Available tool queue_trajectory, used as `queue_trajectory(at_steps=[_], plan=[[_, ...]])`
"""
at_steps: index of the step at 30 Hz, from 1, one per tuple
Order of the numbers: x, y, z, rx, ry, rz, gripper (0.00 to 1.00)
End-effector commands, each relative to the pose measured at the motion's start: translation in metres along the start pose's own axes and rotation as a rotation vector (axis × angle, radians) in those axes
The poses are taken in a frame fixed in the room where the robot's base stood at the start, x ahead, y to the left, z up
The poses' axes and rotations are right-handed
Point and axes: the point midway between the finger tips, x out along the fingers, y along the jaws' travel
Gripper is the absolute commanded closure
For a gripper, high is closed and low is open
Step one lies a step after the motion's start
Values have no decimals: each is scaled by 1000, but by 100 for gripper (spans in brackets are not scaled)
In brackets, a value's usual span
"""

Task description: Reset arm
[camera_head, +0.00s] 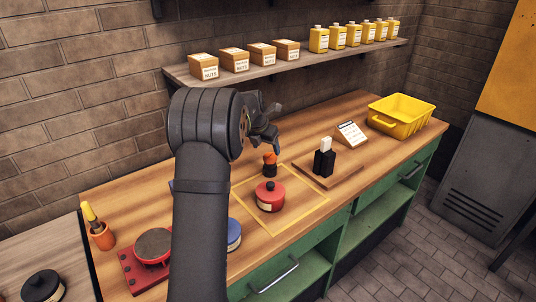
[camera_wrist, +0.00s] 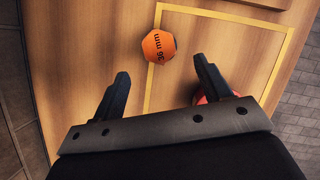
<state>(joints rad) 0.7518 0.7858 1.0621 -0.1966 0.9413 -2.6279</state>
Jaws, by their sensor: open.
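My gripper (camera_head: 268,129) is raised above the wooden workbench (camera_head: 130,202), towards its back. In the wrist view my gripper (camera_wrist: 163,82) has its two black fingers spread wide, with nothing between them. An orange and black piece (camera_head: 270,164) stands on the bench below my gripper. In the wrist view this orange piece (camera_wrist: 157,46), marked "36 mm", lies beyond the fingertips. A red lidded pot (camera_head: 270,196) sits inside a yellow outlined square on the bench. My right finger mostly hides it in the wrist view.
A black holder with a white top (camera_head: 324,158) stands on a wooden board. A yellow bin (camera_head: 401,117), a small sign (camera_head: 350,134), a red device (camera_head: 151,251) and an orange cup (camera_head: 100,232) also stand on the bench. A shelf (camera_head: 250,71) with boxes and bottles runs behind.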

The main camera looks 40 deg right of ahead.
Motion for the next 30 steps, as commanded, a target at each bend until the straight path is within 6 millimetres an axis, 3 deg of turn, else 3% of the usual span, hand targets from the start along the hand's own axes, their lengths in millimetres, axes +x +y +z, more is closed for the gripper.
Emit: queue_trajectory(at_steps=[6,17,23,30], plan=[[-12,0,0,0,1,0,30],[-7,0,0,0,2,-1,30],[19,-1,-1,0,4,-2,30],[67,0,-1,0,3,-1,30]])
